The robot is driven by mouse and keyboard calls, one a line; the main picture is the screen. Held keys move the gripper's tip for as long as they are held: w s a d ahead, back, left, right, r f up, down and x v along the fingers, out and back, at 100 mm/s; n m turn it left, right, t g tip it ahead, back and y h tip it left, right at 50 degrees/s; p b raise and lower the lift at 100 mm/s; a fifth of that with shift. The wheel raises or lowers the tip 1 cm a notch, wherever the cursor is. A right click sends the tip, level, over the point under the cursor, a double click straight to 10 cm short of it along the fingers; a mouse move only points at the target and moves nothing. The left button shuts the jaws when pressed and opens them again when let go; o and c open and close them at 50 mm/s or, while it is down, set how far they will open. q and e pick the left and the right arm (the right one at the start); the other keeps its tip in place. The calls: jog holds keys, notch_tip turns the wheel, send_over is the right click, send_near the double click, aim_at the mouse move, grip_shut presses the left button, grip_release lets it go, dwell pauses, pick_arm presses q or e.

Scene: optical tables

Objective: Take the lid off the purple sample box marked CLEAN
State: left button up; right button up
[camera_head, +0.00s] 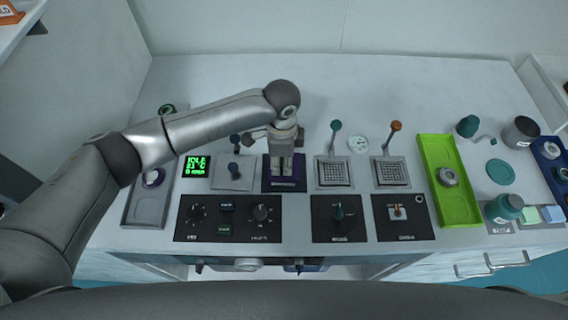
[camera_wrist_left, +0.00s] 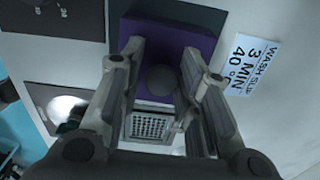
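The purple box (camera_head: 283,184) stands in the middle of the row on the bench, largely covered by my left gripper in the head view. In the left wrist view its purple top (camera_wrist_left: 195,42) shows with a dark round knob (camera_wrist_left: 161,80) on it. No CLEAN marking is readable. My left gripper (camera_head: 283,174) points down over the box. In the left wrist view its two fingers (camera_wrist_left: 162,52) are apart, one on each side of the knob, with gaps showing. I cannot tell how far above the top the tips are. My right gripper is not in view.
A grey plate with a blue knob (camera_head: 234,172) stands close left of the box, and a mesh-topped unit (camera_head: 333,172) close right. Upright levers (camera_head: 335,130) rise behind. Control panels (camera_head: 228,218) lie in front. A green tray (camera_head: 450,200) is further right. Bare bench lies behind.

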pick_arm(q)
jog(key=shift+a+f, duration=0.1)
jog(key=shift+f, duration=0.05)
jog(key=c, duration=0.4)
